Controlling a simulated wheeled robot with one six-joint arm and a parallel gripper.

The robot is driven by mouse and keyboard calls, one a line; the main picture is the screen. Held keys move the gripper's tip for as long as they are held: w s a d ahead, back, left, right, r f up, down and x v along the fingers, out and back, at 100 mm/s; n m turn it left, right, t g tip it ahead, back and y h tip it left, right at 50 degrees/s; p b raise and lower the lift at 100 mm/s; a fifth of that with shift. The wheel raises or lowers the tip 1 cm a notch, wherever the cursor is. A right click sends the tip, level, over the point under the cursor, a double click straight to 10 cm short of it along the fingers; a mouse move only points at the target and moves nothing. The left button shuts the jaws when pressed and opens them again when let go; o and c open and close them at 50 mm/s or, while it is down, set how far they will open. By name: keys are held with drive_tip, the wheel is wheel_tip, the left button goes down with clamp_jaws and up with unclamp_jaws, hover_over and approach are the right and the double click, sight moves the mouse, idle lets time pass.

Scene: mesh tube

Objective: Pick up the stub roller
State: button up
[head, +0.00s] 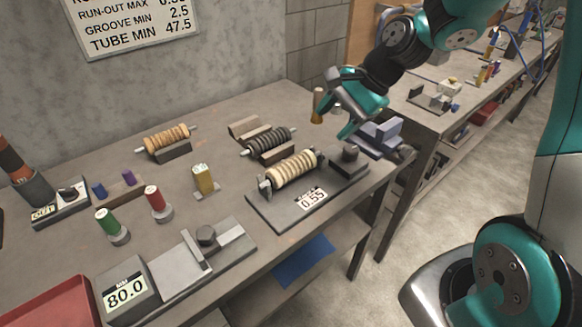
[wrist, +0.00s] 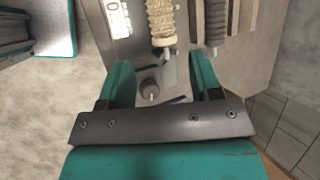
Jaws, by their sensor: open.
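Three ridged rollers are on the bench, and I cannot tell for sure which is the stub roller. A cream roller (head: 291,169) lies on a dark gauge plate (head: 262,209) with a 0.55 display. A dark roller (head: 268,141) rests on a cradle behind it. A tan roller (head: 165,138) rests on a grey block farther left. My gripper (head: 338,105) is open and empty above the bench's right end. In the wrist view, the cream roller (wrist: 161,22) and dark roller (wrist: 214,22) lie beyond the fingertips, touching neither. My gripper (wrist: 160,76) is above the gauge's dark knob (wrist: 149,88).
An 80.0 gauge (head: 125,289) and a red tray (head: 55,305) are at the front left. Green (head: 110,223) and red (head: 154,199) spools and a yellow block (head: 203,178) stand mid-bench. A brown cylinder (head: 318,104) stands near my gripper. Another bench (head: 410,110) is at right.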

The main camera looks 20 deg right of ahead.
sight(297, 162)
drive_tip(key=p+x, duration=0.1)
drive_tip(key=x, duration=0.9)
drive_tip(key=shift+a+f, duration=0.15)
drive_tip(key=shift+f, duration=0.05)
drive_tip(key=shift+d+p+x, duration=0.15)
drive_tip(key=shift+p+x, duration=0.2)
drive_tip(key=shift+x, duration=1.2)
drive_tip(key=shift+d+p+x, duration=0.15)
drive_tip(key=shift+p+x, duration=0.2)
drive_tip(key=shift+x, duration=1.25)
drive_tip(key=shift+f, duration=0.15)
drive_tip(key=c, duration=0.9)
drive_tip(key=shift+w, duration=0.1)
